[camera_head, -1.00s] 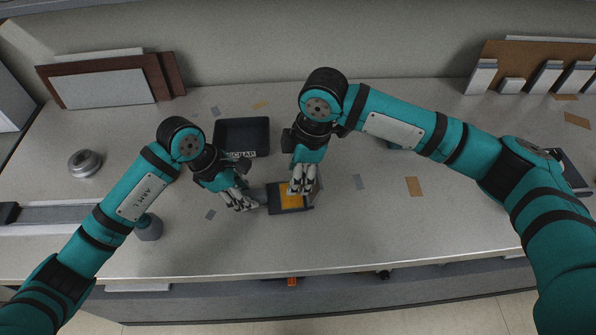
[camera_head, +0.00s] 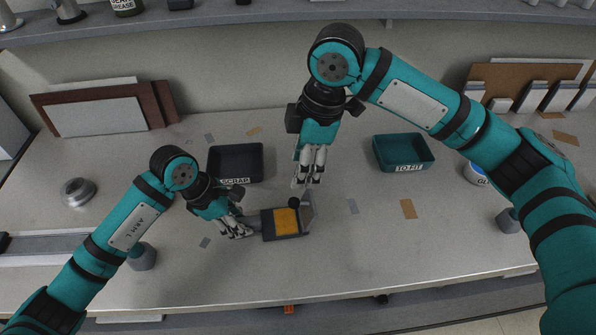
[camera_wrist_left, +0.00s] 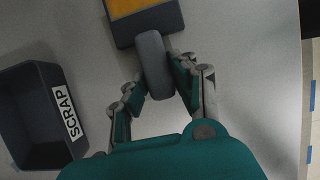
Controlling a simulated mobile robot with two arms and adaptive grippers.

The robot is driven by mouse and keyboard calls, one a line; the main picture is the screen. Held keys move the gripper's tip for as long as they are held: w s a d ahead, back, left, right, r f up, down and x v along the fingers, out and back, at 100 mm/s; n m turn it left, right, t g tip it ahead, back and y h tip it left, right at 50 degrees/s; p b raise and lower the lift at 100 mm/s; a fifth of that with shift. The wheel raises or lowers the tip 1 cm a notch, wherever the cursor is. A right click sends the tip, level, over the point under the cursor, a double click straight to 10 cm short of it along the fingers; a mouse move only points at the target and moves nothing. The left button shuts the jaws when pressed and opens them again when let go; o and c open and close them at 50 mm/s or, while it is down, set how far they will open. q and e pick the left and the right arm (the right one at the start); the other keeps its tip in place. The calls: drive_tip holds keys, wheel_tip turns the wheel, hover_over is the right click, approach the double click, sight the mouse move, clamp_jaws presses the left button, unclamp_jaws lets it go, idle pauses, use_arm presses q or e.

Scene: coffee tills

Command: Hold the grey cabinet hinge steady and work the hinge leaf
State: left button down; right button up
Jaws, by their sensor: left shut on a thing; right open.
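The grey cabinet hinge lies on the worktop, with a dark body (camera_head: 268,226) and an orange panel (camera_head: 286,221); the panel also shows at the top of the left wrist view (camera_wrist_left: 128,6). A grey leaf (camera_head: 307,211) stands tilted up at its right end, beside a small black knob (camera_head: 294,202). My left gripper (camera_head: 245,226) is shut on the hinge's grey rounded end (camera_wrist_left: 153,62), seen between its fingers in the left wrist view. My right gripper (camera_head: 307,184) is open and empty, above and behind the leaf, apparently apart from it.
A dark SCRAP tray (camera_head: 236,147) stands behind my left gripper. A teal TO-FIT tray (camera_head: 403,138) is at the back right. A round metal part (camera_head: 78,191) sits at the left. The worktop in front and right of the hinge is mostly clear.

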use_arm(q)
drive_tip(key=c, duration=1)
unclamp_jaws()
drive_tip(key=shift+r, duration=0.1)
